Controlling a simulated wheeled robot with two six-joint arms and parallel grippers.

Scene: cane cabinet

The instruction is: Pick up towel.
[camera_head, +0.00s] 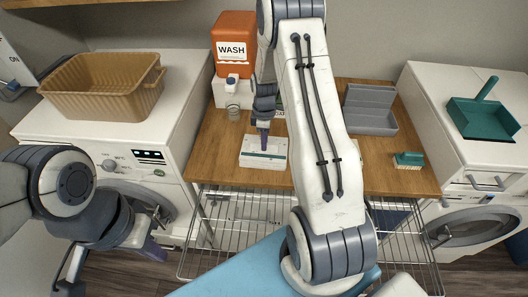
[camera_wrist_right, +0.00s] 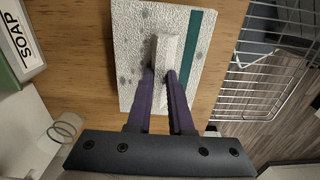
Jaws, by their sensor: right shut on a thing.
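A white, textured towel (camera_head: 262,161) with a teal stripe lies flat on the wooden tabletop in the head view. In the right wrist view the towel (camera_wrist_right: 135,60) has a raised ridge pinched between two purple fingers. My right gripper (camera_head: 263,142) points down from above and is shut on that ridge; the right wrist view shows its fingertips (camera_wrist_right: 163,80) on either side. The rest of the towel appears to rest on the wood. My left gripper (camera_head: 154,251) hangs at the lower left, away from the towel; its jaw gap is not clear.
An orange WASH container (camera_head: 234,38) stands behind the towel, with a small glass (camera_head: 234,112) nearby. Washers flank the table, bearing a basket (camera_head: 100,92) and dustpan (camera_head: 484,119). A wire rack (camera_head: 228,228) sits below.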

